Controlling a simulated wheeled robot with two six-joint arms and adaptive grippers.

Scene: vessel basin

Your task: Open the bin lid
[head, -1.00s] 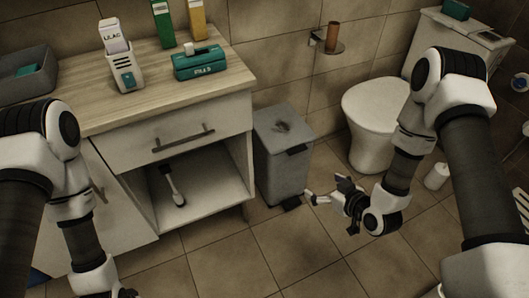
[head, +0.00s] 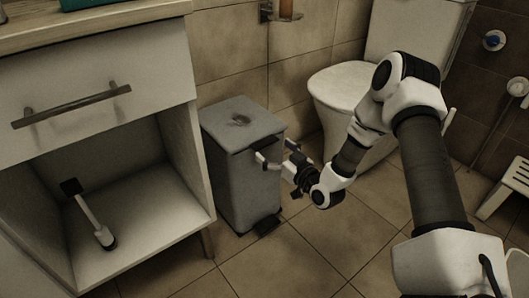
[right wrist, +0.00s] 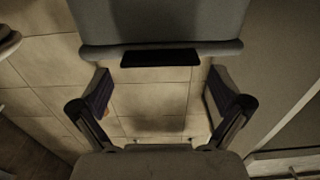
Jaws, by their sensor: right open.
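The grey pedal bin (head: 227,180) stands on the floor between the cabinet and the toilet. Its lid (head: 243,122) is down, with a dark tab (head: 265,143) at the front edge. My right gripper (head: 277,152) is open and empty at the bin's front, just below the height of the tab. In the right wrist view a grey part of the bin (right wrist: 165,22) fills the top, and a black tab (right wrist: 160,58) lies ahead between the spread fingers (right wrist: 163,93), apart from both. Contact cannot be told in the head view. My left gripper is out of view.
The cabinet (head: 95,95) with an open lower shelf stands close left of the bin; a brush (head: 95,220) lies in it. The toilet (head: 340,95) stands behind right. A black pedal (head: 266,225) juts from the bin's foot. The tiled floor (head: 290,265) in front is clear.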

